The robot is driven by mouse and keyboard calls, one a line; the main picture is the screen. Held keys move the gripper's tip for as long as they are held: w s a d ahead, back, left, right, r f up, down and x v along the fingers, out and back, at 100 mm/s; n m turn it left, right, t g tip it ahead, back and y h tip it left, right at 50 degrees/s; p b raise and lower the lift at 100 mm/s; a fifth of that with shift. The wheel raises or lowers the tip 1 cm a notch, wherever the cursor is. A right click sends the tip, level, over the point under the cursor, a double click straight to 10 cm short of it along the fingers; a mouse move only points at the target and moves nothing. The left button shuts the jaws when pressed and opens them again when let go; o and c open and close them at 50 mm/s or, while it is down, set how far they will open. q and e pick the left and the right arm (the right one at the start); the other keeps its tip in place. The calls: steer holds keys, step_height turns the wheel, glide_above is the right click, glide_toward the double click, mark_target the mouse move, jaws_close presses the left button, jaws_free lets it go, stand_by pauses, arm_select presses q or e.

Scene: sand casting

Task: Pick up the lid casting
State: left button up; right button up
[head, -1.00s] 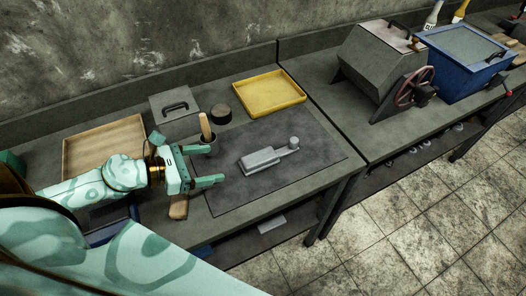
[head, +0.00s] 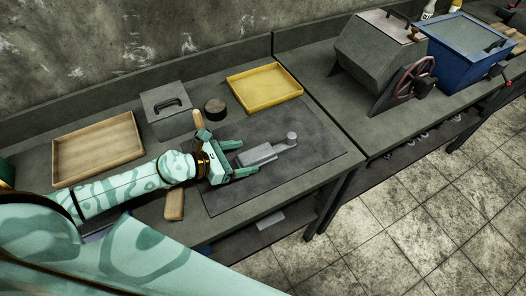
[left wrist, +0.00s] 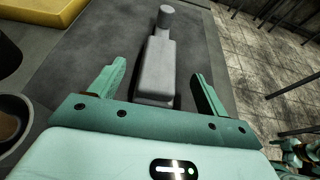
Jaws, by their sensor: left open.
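The lid casting (head: 258,154) is a grey block with a narrow neck and a round knob at its far end. It lies on the dark mat (head: 312,166) on the bench. My left gripper (head: 243,158) is open, with its fingers at the near end of the block. In the left wrist view the lid casting (left wrist: 158,67) points away from me, and its near end lies between the spread fingers of my left gripper (left wrist: 160,82). A gap shows on both sides, so the fingers look apart from it.
A yellow tray (head: 265,101), a dark round pot (head: 215,113), a grey box with a handle (head: 170,123) and a wooden tray (head: 99,165) stand behind. A wooden-handled tool (head: 198,120) stands close behind my left gripper. The mat's right part is clear.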

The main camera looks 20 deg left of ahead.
mark_target(253, 154)
arm_select(q)
steer(key=x, duration=0.5)
steer(key=shift+w+d+f, duration=0.15)
steer(key=c, duration=1.4)
